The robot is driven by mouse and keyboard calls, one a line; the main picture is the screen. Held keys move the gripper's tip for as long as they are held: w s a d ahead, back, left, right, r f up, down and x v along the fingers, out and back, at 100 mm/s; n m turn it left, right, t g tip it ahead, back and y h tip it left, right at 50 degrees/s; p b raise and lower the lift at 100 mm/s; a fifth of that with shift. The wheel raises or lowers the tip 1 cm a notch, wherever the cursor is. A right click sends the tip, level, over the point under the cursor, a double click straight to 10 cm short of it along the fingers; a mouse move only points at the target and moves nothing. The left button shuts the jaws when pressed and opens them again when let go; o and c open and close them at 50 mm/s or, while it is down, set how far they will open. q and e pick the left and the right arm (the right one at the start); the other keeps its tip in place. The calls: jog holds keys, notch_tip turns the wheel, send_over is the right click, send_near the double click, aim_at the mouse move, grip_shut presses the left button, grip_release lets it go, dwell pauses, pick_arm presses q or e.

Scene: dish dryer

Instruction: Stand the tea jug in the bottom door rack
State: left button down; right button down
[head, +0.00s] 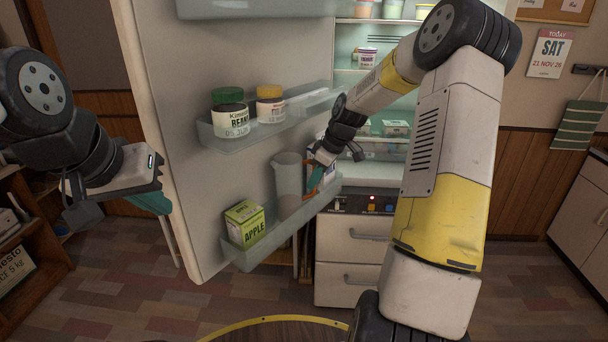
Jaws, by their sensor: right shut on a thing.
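The tea jug (288,172) is a grey, see-through jug, upright at the bottom door rack (274,233). Its lower part shows brownish behind the rack's clear front wall. I cannot tell whether its base touches the rack floor. My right gripper (316,178), with teal fingers, is shut on the jug at its right side, and the wrist hides part of that area. My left gripper (152,203) is at the left, by the outer edge of the open door, away from the jug. Its fingers are partly hidden, so its opening is unclear.
A green APPLE carton (244,223) stands in the bottom rack, left of the jug. The rack above holds a green-lidded jar (229,112) and a yellow-lidded jar (270,104). The fridge door (185,130) stands open. White drawers (350,246) are below the fridge shelves.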

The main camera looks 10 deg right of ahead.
jog(key=c, duration=1.5)
grip_release()
jog(key=v, duration=1.2)
jog(key=s+a+r+m+t, duration=0.1)
jog(key=s+a+r+m, duration=0.1)
jog(key=s, duration=0.7)
jog(key=s+a+r+m+t+h, duration=0.1)
jog(key=s+a+r+m, duration=0.1)
jog(key=s, duration=0.7)
jog(key=s+a+r+m+t, duration=0.1)
jog(key=s+a+r+m, duration=0.2)
jog(key=s+m, duration=0.3)
jog(key=shift+s+a+t, duration=0.1)
jog(key=shift+s+a, duration=0.1)
jog(key=shift+s, duration=0.5)
jog(key=shift+s+a+t, duration=0.1)
jog(key=shift+s+a, duration=0.1)
jog(key=shift+s, duration=0.5)
jog(key=shift+s+a+t, duration=0.1)
jog(key=shift+s+a, duration=0.1)
jog(key=shift+s, duration=0.5)
